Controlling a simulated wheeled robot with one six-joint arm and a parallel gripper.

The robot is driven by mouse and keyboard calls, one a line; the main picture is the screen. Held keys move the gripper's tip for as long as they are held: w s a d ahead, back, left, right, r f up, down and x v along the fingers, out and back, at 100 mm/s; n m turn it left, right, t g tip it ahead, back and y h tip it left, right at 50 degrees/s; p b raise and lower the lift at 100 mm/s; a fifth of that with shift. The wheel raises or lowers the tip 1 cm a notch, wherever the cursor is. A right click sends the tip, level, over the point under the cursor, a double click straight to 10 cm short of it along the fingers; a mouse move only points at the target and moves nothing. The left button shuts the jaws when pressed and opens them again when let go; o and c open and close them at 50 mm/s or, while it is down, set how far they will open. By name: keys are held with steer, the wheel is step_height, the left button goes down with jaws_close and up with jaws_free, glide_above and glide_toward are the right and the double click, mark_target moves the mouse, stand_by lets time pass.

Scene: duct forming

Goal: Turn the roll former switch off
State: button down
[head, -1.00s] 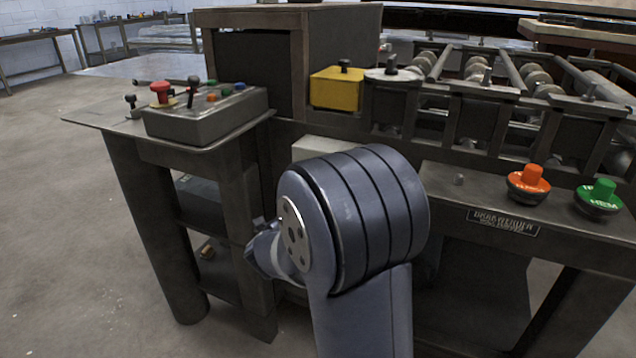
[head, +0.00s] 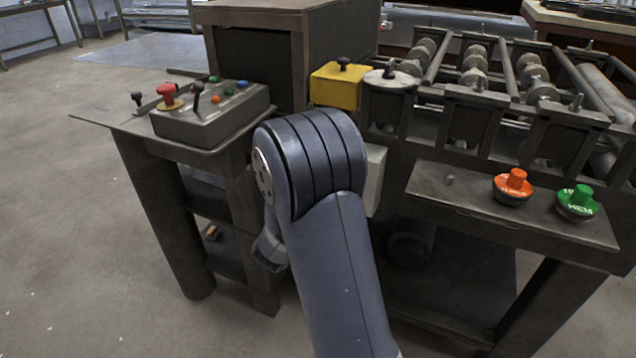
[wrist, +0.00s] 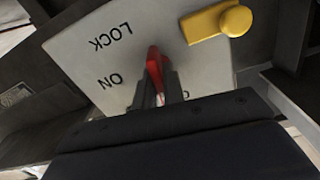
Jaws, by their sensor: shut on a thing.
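The roll former switch is a pale plate (wrist: 85,50) with a red handle (wrist: 154,64), in the wrist view. The words LOCK and ON appear upside down on the plate; another label by the handle is mostly hidden. My gripper (wrist: 160,88) is shut on the red handle, one finger on each side. In the head view, the switch's pale box (head: 376,180) shows partly behind my arm, under the machine's top. My gripper and the handle are hidden there by my arm.
A yellow tab (wrist: 215,22) sits on the plate beside the handle. A control box (head: 210,115) with levers and buttons stands on the left table. Orange (head: 513,187) and green (head: 578,202) buttons sit on the right ledge. Rollers (head: 475,65) lie behind. Open floor is at left.

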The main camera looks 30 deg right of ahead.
steer(key=shift+n+p, duration=0.4)
steer(key=shift+n, duration=0.3)
steer(key=c, duration=1.5)
jaws_free()
steer(key=v, duration=1)
steer(key=shift+s+a+p, duration=0.3)
steer(key=shift+p, duration=0.15)
steer(key=b+x, duration=0.1)
steer(key=x, duration=1)
steer(key=shift+a, duration=0.1)
